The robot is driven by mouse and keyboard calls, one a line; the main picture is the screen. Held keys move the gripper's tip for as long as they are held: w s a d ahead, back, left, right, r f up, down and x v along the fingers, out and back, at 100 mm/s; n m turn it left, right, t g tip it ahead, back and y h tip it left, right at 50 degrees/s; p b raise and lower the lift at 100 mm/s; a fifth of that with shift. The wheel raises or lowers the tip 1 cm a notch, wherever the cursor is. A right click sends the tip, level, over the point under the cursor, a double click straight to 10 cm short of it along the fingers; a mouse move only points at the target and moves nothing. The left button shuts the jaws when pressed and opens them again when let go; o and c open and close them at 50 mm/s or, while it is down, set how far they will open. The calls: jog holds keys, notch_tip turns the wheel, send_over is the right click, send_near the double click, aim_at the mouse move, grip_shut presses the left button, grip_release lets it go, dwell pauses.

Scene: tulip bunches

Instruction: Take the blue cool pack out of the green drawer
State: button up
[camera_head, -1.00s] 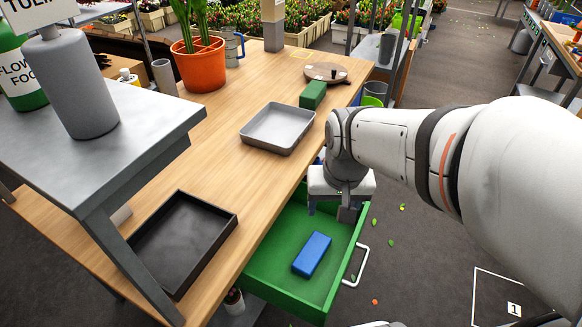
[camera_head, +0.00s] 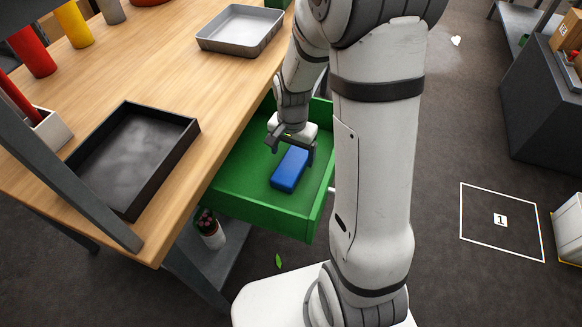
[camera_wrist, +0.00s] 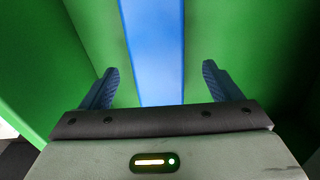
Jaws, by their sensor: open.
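The blue cool pack (camera_head: 289,170) lies in the open green drawer (camera_head: 240,196), which is pulled out from under the wooden bench. My gripper (camera_head: 291,146) is over the drawer at the far end of the pack, pointing down. In the wrist view the pack (camera_wrist: 157,50) runs between the two open fingers (camera_wrist: 156,88), with green drawer floor showing on both sides. The fingers appear apart from the pack. How far the fingertips are above the drawer floor is hard to tell.
A black tray (camera_head: 190,128) and a grey metal tray (camera_head: 203,42) stand on the wooden bench (camera_head: 215,100) beside the drawer. A grey post (camera_head: 60,150) rises at the left. A small pot (camera_head: 210,232) stands on the lower shelf.

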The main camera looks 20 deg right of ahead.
aim_at(292, 163)
jog(key=f, duration=0.2)
jog(key=f+b, duration=0.1)
jog(key=f, duration=0.1)
jog(key=shift+s, duration=0.25)
jog(key=shift+c, duration=0.6)
